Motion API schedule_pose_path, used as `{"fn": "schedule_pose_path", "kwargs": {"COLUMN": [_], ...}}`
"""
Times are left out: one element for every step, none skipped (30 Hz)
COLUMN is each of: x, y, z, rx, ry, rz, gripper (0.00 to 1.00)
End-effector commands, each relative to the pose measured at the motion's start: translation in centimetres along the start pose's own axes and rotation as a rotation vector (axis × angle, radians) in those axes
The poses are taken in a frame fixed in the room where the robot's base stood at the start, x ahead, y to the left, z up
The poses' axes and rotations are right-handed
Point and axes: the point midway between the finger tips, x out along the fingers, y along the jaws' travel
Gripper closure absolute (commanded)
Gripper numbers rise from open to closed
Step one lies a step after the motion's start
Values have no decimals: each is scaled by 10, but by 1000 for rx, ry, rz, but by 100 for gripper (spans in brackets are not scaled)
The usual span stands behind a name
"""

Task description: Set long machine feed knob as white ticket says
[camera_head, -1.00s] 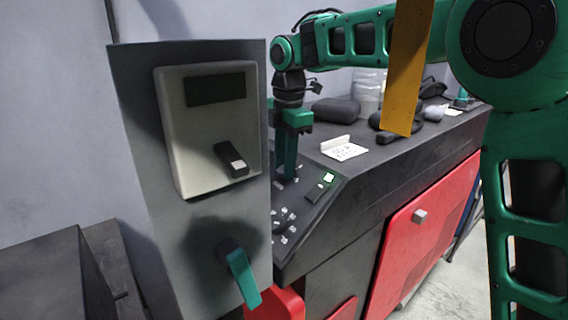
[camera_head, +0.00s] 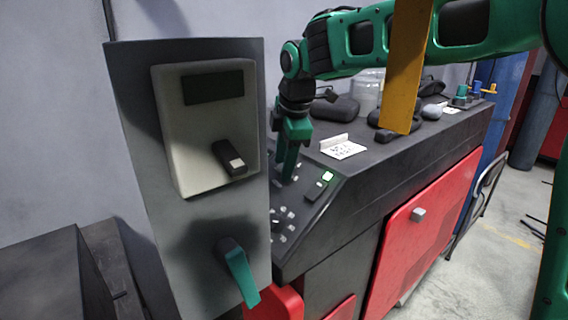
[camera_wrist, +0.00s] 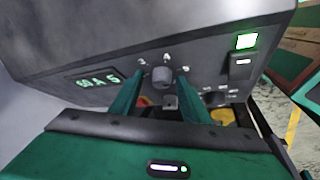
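The long machine (camera_head: 380,195) has a dark top and red doors. The white ticket (camera_head: 343,149) lies on its top; its writing is too small to read. In the wrist view a grey round knob (camera_wrist: 162,76) stands on the control panel (camera_wrist: 100,50), with small light marks around it. My gripper (camera_wrist: 158,82) is open, one teal finger on each side of this knob; I cannot tell whether they touch it. In the head view my gripper (camera_head: 288,172) points down at the panel and the knob is hidden. A display (camera_wrist: 98,81) reads about "60 A 5".
A grey cabinet (camera_head: 190,225) with a lever switch and teal handle (camera_head: 238,272) stands close at left. A yellow post (camera_head: 408,65) hangs in front. A lit green switch (camera_wrist: 245,41) and a darker knob (camera_wrist: 213,97) sit on the panel. Dark items lie farther back.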

Motion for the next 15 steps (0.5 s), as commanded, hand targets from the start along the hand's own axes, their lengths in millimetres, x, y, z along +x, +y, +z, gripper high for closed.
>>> {"fn": "schedule_pose_path", "kwargs": {"x": [0, 0, 0, 0, 0, -1, -3, -5, -9, -12, -17, -23, -29, -34, -42], "y": [0, 0, -1, -1, -1, -1, -1, -1, -1, 0, 0, 0, 0, 0, 0], "z": [0, 0, 0, 0, 0, 0, 0, 0, 0, 0, 0, 0, 0, 1, 1], "rx": [0, 0, 0, 0, 0, 0, 0, 0, 0, 0, 0, 0, 0, 0, 1], "ry": [0, 0, -1, -1, -1, -1, -1, 0, 0, 1, 1, 1, 2, 2, 1], "rz": [-1, -1, -2, -2, -2, -2, -2, -2, -2, -1, 0, -1, 0, 0, 0], "gripper": [58, 58, 58, 58, 58, 58, 58, 58, 58, 58, 58, 58, 58, 58, 58]}}
